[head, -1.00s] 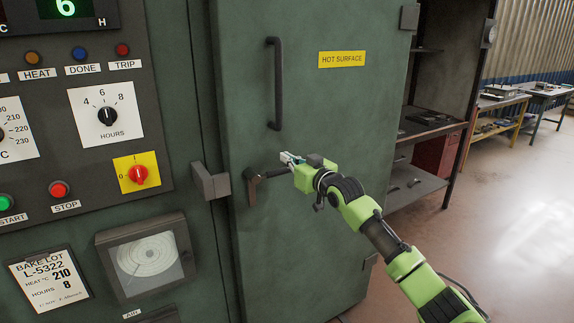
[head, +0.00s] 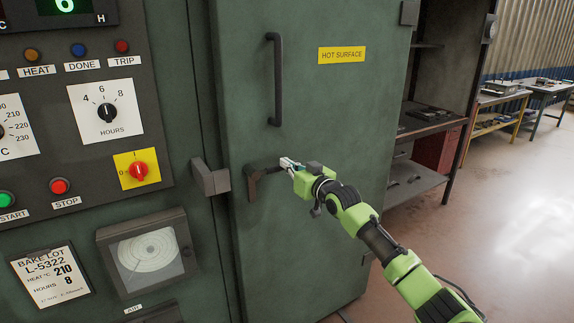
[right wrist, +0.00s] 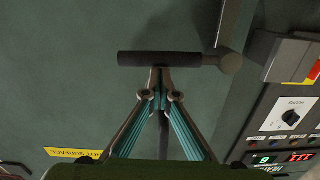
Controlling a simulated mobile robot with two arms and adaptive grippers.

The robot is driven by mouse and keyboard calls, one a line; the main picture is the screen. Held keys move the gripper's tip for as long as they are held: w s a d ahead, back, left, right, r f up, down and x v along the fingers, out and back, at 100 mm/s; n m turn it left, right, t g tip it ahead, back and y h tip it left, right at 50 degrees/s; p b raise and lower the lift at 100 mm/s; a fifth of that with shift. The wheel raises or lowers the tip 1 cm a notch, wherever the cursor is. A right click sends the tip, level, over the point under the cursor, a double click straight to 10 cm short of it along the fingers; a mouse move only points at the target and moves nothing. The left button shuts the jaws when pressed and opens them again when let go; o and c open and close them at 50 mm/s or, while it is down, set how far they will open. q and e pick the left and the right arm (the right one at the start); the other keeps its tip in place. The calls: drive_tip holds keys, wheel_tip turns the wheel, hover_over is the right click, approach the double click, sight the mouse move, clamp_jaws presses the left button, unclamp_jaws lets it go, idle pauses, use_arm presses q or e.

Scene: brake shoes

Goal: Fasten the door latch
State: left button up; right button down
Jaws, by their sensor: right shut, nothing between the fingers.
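The door latch (head: 251,185) is a dark lever on the green oven door (head: 325,120), its bar pointing right from the pivot. In the right wrist view its bar (right wrist: 140,58) lies across the picture, with the round pivot (right wrist: 230,63) at its right end. A grey catch block (head: 209,180) sits on the frame left of the door edge, apart from the latch. My right gripper (head: 286,162) is shut and empty, its tips at the bar's free part. In the wrist view the tips (right wrist: 160,72) meet the bar's edge; contact is unclear. My left gripper is out of view.
A vertical door handle (head: 275,80) is above the latch. The control panel (head: 150,105) with knobs and buttons is at the left. An open rack (head: 425,125) stands right of the door. Open floor (head: 480,240) lies at the right.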

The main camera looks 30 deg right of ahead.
drive_tip(key=shift+f, duration=0.45)
drive_tip(key=a+f+m+y+b, duration=0.1)
drive_tip(key=a+f+m+b, duration=0.1)
drive_tip(key=a+f+m, duration=0.5)
drive_tip(key=shift+a+f+m+t, duration=0.25)
drive_tip(key=shift+f+m, duration=1.7)
drive_tip(key=shift+m, duration=3.25)
